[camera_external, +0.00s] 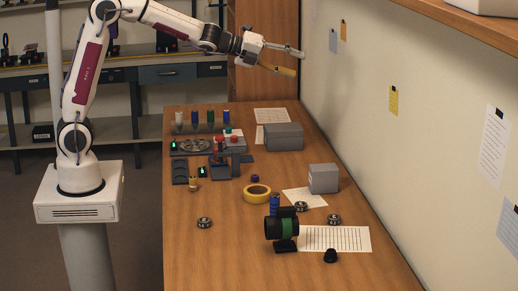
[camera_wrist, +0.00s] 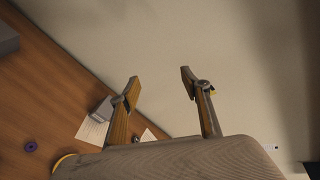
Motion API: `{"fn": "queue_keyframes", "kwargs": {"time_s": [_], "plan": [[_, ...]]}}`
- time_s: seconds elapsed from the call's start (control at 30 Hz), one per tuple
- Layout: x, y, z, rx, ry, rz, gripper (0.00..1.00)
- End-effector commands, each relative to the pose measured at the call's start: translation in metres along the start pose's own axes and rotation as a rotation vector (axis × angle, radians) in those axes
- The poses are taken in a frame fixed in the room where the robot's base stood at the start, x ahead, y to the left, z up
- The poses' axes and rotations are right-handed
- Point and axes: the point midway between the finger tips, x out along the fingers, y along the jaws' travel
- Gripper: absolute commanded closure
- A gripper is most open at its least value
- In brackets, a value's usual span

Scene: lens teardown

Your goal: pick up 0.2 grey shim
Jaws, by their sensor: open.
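My gripper (camera_external: 297,62) is raised high above the far right part of the bench in the external view, pointing right towards the wall. Its two fingers are spread apart with nothing between them, as the wrist view also shows (camera_wrist: 161,76). I cannot pick out a grey shim marked 0.2 in either view. Small metallic rings lie on the bench: one at the front left (camera_external: 204,222), one on a paper (camera_external: 301,206) and one right of it (camera_external: 334,218). A dark tray with round parts (camera_external: 194,146) stands at the back left.
A black lens barrel with a green band (camera_external: 282,228) stands at the front. A yellow tape roll (camera_external: 257,194), purple ring (camera_external: 255,178), small grey box (camera_external: 323,178) and larger grey box (camera_external: 284,137) are on the bench. The wall and shelf (camera_external: 450,20) bound the right side.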

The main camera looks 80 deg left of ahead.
Motion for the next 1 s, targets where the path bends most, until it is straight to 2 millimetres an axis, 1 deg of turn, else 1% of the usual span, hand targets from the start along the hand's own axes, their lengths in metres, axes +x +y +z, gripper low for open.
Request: {"fn": "queue_keyframes", "kwargs": {"time_s": [0.03,0.2,0.33,0.57,0.8,1.0], "plan": [[0.011,0.003,-0.002,0.05,0.018,-0.013,0.53],[0.043,0.006,-0.015,0.236,0.085,-0.079,0.53],[0.065,0.013,-0.026,0.374,0.137,-0.133,0.53],[0.098,0.033,-0.054,0.606,0.235,-0.241,0.53],[0.122,0.065,-0.087,0.827,0.34,-0.373,0.53],[0.133,0.101,-0.118,0.992,0.428,-0.499,0.53]]}}
